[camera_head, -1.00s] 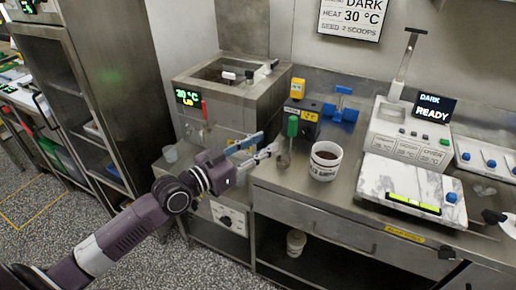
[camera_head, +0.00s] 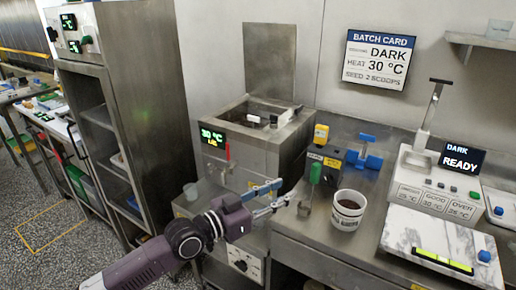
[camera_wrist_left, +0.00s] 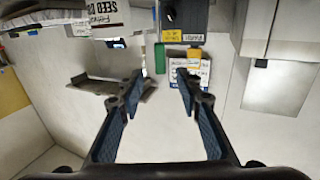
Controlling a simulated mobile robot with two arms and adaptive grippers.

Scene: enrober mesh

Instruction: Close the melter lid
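The melter (camera_head: 250,150) is a steel box with a green 30 °C display and a red-handled tap on its front. Its top is open onto a dark tank. The lid (camera_head: 270,62) appears to be the flat steel panel standing upright behind the tank, against the wall. My left gripper (camera_head: 276,196) is open and empty in front of the melter, low beside its right front corner. In the left wrist view its two blue-padded fingers (camera_wrist_left: 160,92) are spread with nothing between them. My right gripper is not in view.
A white tub of dark contents (camera_head: 348,210), a green-handled tool (camera_head: 315,174) and a blue-handled device (camera_head: 365,155) stand right of the melter. A tall steel cabinet (camera_head: 130,120) stands to its left. Space above the melter is clear.

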